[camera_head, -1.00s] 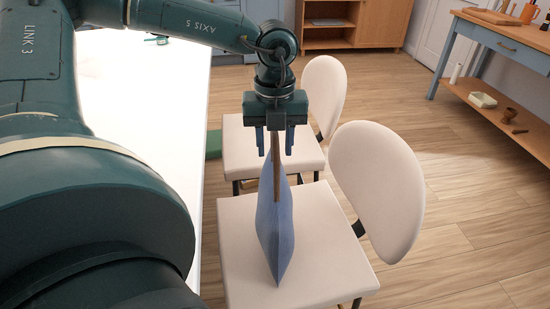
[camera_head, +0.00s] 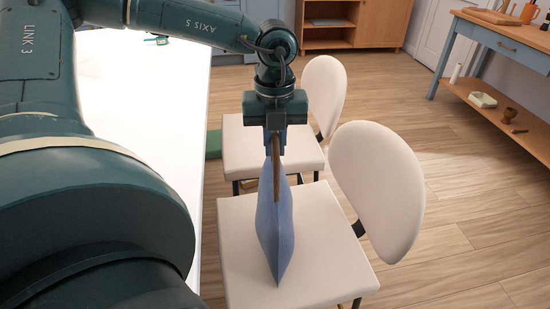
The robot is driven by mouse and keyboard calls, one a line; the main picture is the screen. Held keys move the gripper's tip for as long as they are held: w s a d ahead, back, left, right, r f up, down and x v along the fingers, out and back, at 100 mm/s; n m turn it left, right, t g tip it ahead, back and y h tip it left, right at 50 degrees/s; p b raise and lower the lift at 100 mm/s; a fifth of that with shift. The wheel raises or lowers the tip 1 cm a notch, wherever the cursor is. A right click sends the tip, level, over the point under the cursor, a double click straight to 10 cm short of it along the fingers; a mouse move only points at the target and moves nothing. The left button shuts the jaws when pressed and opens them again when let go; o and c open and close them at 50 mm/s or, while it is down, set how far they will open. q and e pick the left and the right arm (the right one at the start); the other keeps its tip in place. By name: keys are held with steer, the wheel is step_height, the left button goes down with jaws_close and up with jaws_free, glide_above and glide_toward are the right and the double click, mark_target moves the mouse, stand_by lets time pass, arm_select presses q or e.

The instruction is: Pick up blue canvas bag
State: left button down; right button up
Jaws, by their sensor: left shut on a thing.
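The blue canvas bag (camera_head: 274,225) stands upright and narrow side on, on the seat of the near cream chair (camera_head: 318,262). Its brown handle (camera_head: 277,182) rises from the top. My left gripper (camera_head: 275,148) is right above the bag, pointing down, with its fingers shut on the top of the handle. The bag's lower end appears to rest on the seat. My right gripper is not in view.
A second cream chair (camera_head: 240,146) stands behind the near one. A white table (camera_head: 150,110) lies to the left, partly hidden by my arm. A blue and wood workbench (camera_head: 510,46) stands at the right. Wooden floor (camera_head: 470,210) is clear on the right.

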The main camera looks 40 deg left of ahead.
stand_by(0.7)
arm_select(q)
steer(key=shift+w+r, duration=0.1)
steer(key=shift+r, duration=0.3)
step_height(320, 180, up, 10)
steer(key=shift+f, duration=0.25)
stand_by(1.0)
